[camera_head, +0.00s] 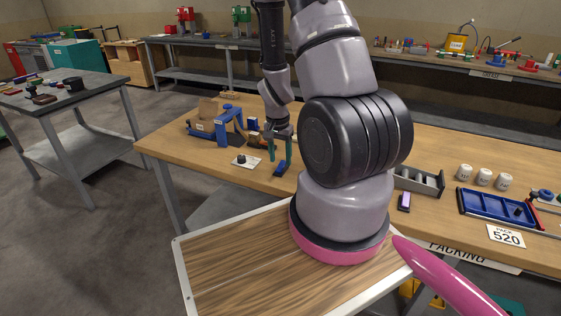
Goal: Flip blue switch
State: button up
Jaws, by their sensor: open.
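A small blue block-like piece (281,169), which looks like the blue switch, lies on the wooden workbench (160,148) near its front edge. Its lever position is too small to tell. My gripper (280,158) points down with its two green fingers apart, just above and behind the blue piece in the camera_head view. Nothing shows between the fingers. I cannot tell whether a fingertip touches the blue piece.
A white plate with a black knob (244,160) lies to the left. A blue clamp-like frame (229,122) stands behind it. To the right are a grey divided tray (427,182), white cups (484,176) and a blue tray (494,206). My arm hides the bench middle.

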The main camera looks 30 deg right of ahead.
notch_tip(320, 180, up, 9)
jog(key=shift+s+a, duration=0.35)
dwell(0.4)
notch_tip(320, 180, up, 10)
jog(key=n+t+y, duration=0.1)
jog(key=t, duration=0.1)
send_over(279, 169)
jog(key=a, duration=0.4)
notch_tip(279, 169, up, 10)
jog(key=s+a+n+t+y, duration=0.2)
jog(key=a, duration=0.1)
jog(key=s+a+r+n+t, duration=0.2)
jog(key=s+a+r+n, duration=0.1)
jog(key=s+r, duration=0.6)
notch_tip(279, 169, up, 3)
jog(key=shift+s+a+r, duration=0.15)
jog(key=shift+s+a, duration=0.05)
jog(key=shift+s, duration=0.15)
jog(key=shift+c, duration=0.3)
jog(key=shift+c, duration=0.3)
jog(key=shift+d, duration=0.1)
